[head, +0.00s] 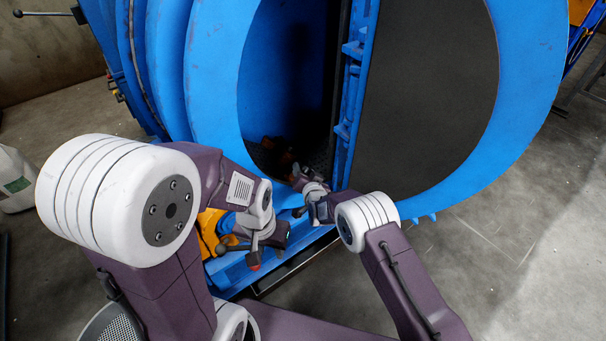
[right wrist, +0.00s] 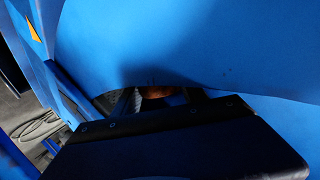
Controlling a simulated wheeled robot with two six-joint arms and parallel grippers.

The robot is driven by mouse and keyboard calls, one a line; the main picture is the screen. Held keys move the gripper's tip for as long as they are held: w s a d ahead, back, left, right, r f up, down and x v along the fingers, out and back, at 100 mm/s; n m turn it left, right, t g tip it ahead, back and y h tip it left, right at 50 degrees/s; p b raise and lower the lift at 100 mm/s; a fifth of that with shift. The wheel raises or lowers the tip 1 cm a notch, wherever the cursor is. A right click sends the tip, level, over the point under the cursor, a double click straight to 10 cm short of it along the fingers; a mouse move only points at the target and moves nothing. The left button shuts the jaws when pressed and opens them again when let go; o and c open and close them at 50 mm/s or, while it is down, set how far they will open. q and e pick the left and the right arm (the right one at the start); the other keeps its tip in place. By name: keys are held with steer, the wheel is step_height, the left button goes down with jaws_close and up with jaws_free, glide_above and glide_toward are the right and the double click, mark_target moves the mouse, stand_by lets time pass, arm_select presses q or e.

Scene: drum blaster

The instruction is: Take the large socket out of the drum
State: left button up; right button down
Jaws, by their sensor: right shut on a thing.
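The blue drum (head: 215,75) stands open, with a dark interior. Inside its lower opening lie dark rusty-brown shapes (head: 272,146); the shadow hides their outlines. My right gripper (head: 296,172) reaches into the lower part of the opening beside them. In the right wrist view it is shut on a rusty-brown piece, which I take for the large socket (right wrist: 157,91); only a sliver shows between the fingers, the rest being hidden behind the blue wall. My left gripper (head: 262,247) is outside, below the opening, near the blue front ledge; its fingers are not clear.
The open door (head: 530,90) with its dark lining stands to the right of the opening. A blue hinge edge (head: 351,90) runs close beside my right gripper. An orange-yellow part (head: 210,230) sits by my left wrist. Open concrete floor (head: 500,260) lies at the right.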

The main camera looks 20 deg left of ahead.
mark_target(304, 169)
step_height(304, 169, up, 13)
steer(key=p, duration=0.5)
steer(key=s+d+b, duration=0.4)
steer(key=s, duration=0.4)
steer(key=s+d+f+b, duration=0.1)
steer(key=s+d+b, duration=0.3)
steer(key=s, duration=0.4)
steer(key=shift+b, duration=0.4)
steer(key=r+p, duration=0.4)
steer(key=r, duration=0.1)
steer(key=shift+w+a, duration=0.35)
